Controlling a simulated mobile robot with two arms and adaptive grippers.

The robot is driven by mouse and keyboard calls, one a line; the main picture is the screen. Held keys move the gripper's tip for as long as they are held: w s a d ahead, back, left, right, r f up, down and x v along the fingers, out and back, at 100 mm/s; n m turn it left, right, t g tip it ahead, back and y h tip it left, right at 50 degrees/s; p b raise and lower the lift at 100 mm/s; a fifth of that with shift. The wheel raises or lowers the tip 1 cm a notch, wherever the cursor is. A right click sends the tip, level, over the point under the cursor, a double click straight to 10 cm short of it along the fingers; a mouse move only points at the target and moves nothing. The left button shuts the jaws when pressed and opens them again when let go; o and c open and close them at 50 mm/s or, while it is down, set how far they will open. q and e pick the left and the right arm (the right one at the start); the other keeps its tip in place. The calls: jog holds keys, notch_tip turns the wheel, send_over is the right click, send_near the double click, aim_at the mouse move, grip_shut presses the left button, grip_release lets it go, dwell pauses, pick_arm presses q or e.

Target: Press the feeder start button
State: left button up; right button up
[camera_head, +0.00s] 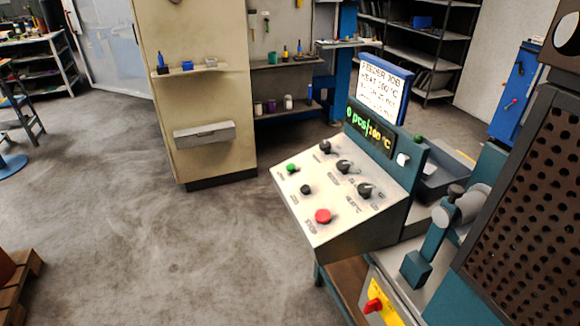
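The control panel (300,208) of a machine stands right of centre, its sloped face towards me. A green button (292,168) sits at its far left edge. A small black button (305,189) and a larger red button (323,216) follow along the same edge, nearer to me. Three black knobs, one of them the nearest knob (365,190), form a row to the right. The labels are too small to read, so I cannot confirm which button is the feeder start. Neither of my grippers is in view.
A perforated guard (535,200) and a red-yellow switch (375,300) are at right. A beige cabinet (195,90) stands behind. The floor (150,240) left of the panel is clear.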

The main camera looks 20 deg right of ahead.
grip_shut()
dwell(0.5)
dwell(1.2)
